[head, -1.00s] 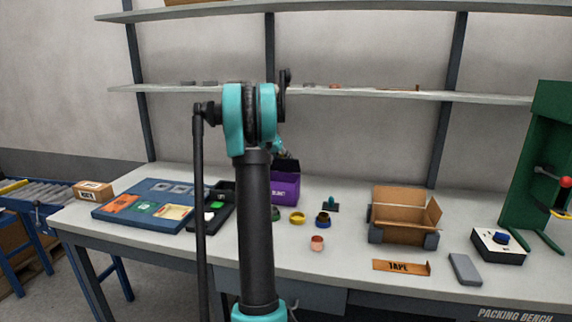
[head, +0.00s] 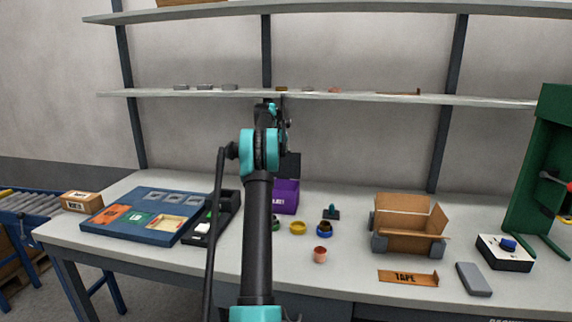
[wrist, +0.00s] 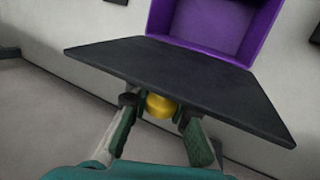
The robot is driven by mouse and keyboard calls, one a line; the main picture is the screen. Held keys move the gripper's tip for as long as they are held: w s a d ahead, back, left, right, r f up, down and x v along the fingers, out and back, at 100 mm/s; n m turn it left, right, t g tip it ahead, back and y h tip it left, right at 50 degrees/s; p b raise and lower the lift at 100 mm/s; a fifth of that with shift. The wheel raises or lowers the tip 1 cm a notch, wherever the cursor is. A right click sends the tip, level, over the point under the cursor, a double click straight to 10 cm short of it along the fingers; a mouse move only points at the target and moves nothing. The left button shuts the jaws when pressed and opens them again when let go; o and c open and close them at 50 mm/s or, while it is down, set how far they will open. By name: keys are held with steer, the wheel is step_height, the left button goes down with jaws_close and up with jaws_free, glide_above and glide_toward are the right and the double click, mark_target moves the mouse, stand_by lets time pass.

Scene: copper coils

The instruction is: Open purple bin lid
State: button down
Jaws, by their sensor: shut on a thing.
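The purple bin (head: 286,197) stands on the bench behind my arm, its left part hidden by it. Its dark lid (head: 290,166) stands raised, roughly upright, at the back of the bin. In the wrist view the lid (wrist: 170,72) is a broad dark panel across the middle, with the purple bin (wrist: 215,22) and its open inside beyond it. A yellow knob (wrist: 160,106) sits at the lid's near edge. My gripper (wrist: 157,110) is shut on the knob, one finger on each side. In the head view my arm largely hides the gripper.
A blue tray (head: 105,228) with coloured compartments and a black tray (head: 196,240) lie to the left. Yellow (head: 298,228) and blue (head: 325,231) rings and a copper coil (head: 320,255) are right of the bin. A cardboard box (head: 405,243) stands farther right. A shelf (head: 350,97) runs above.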

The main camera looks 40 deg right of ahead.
steer(key=shift+w+d+f+g+y, duration=0.15)
steer(key=shift+d+f+g+y, duration=0.05)
steer(key=shift+g+y, duration=0.1)
steer(key=shift+f, duration=0.1)
stand_by(0.4)
steer(key=shift+d, duration=0.1)
steer(key=c, duration=1.5)
jaws_free()
